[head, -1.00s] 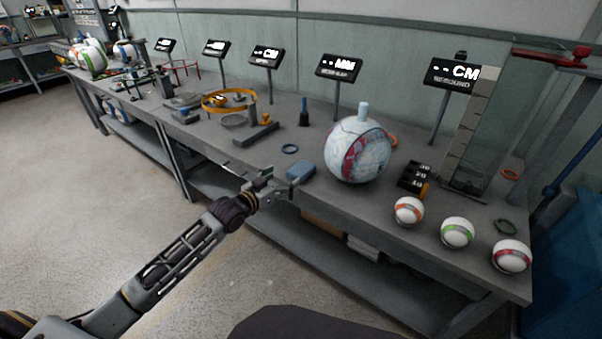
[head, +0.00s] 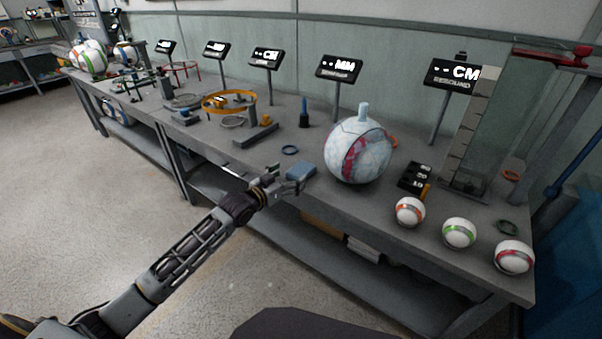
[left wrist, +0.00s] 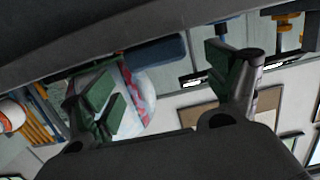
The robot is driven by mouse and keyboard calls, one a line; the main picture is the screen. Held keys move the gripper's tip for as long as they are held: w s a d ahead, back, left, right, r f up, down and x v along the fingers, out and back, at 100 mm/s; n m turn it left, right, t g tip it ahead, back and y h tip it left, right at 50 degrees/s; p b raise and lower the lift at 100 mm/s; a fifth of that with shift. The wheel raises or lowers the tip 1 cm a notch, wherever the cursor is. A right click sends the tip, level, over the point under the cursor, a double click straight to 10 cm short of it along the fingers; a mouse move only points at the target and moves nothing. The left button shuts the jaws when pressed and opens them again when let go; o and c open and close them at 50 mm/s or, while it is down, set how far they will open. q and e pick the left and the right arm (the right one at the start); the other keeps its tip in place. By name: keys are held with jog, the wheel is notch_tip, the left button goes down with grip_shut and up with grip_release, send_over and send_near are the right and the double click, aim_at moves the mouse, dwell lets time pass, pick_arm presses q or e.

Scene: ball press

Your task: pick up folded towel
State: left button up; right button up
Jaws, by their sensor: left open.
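The folded towel is a small blue-grey block (head: 302,170) lying at the front edge of the workbench, left of the large ball. It also shows in the left wrist view as a blue bar (left wrist: 155,56) beyond the gap between the fingers. My left gripper (head: 289,179) is at the bench's front edge, right beside the towel on its near-left side. Its fingers, with green pads, are spread apart in the left wrist view (left wrist: 166,84), with nothing held between them. Whether a fingertip touches the towel I cannot tell. My right gripper is not in view.
The large white and red ball (head: 358,151) stands just right of the towel. Several striped balls, including an orange one (head: 409,212), sit along the bench's right front. The bench top (head: 330,205) is bare between towel and balls.

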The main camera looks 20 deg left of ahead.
aim_at(299, 170)
pick_arm(q)
jog(key=shift+b+x, duration=0.35)
jog(key=shift+x, duration=0.4)
jog(key=shift+b+x, duration=0.45)
jog(key=shift+x, duration=0.5)
jog(key=shift+w+f, duration=0.2)
jog(key=shift+f, duration=0.05)
jog(key=shift+w+d, duration=0.2)
jog(key=shift+w, duration=0.35)
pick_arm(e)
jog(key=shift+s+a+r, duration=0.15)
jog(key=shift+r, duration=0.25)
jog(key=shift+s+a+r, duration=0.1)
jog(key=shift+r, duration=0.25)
pick_arm(q)
jog(key=shift+c, duration=0.3)
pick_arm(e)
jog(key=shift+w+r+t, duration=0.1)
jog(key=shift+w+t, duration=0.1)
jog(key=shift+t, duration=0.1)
pick_arm(q)
jog(key=c, duration=1.1)
jog(key=shift+o, duration=0.2)
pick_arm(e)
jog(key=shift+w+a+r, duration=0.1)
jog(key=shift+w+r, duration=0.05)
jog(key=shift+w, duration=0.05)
